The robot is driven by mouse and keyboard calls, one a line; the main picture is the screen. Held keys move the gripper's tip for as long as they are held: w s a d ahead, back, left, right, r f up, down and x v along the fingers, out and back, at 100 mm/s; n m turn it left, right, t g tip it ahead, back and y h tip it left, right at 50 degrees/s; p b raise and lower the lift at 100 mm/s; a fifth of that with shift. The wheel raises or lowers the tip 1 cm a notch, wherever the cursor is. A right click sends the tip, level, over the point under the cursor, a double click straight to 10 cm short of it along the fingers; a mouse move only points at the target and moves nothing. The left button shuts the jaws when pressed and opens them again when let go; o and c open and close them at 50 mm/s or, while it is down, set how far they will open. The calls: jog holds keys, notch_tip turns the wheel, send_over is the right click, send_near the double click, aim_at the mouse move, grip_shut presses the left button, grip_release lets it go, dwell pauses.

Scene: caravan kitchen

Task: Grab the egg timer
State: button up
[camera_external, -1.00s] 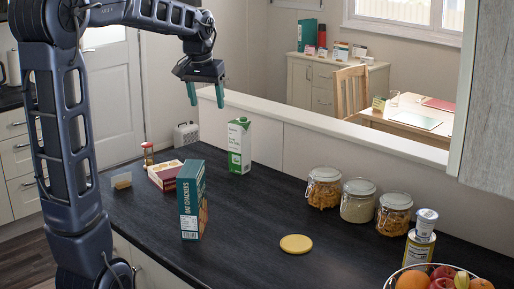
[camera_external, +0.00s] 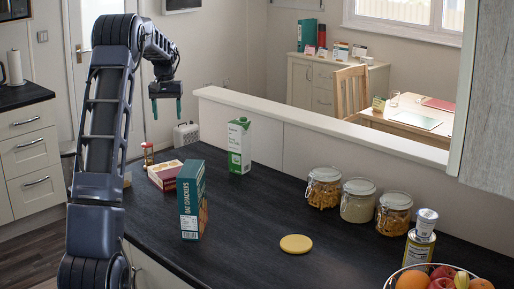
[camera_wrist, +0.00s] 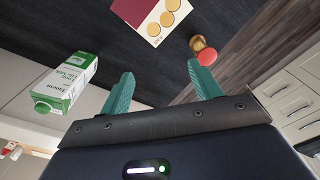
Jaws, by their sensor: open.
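The egg timer (camera_external: 147,155), small with reddish ends, stands at the far left end of the dark worktop. In the wrist view the egg timer (camera_wrist: 203,50) shows a red end and a tan end, just beyond the right fingertip. My gripper (camera_external: 167,108) is open and empty, pointing down with teal fingers. It is above the far end of the worktop, higher than the timer and slightly to its right in the picture. In the wrist view both fingers of my gripper (camera_wrist: 160,77) are apart with nothing between them.
A red and cream box (camera_external: 165,174) lies near the timer. A green-and-white carton (camera_external: 239,147) and a teal cracker box (camera_external: 191,202) stand further right. Jars (camera_external: 358,203), a yellow disc (camera_external: 296,244) and a fruit bowl (camera_external: 390,284) are at right. The worktop's middle is mostly clear.

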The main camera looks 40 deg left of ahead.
jog(key=n, duration=0.1)
send_near(148, 156)
jog(key=shift+w+a+f, duration=0.25)
jog(key=shift+w+a, duration=0.65)
jog(key=shift+a, duration=0.3)
jog(key=shift+s+d+f, duration=0.1)
jog(key=shift+d+f, duration=0.05)
jog(key=shift+f, duration=5.2)
jog(key=c, duration=1)
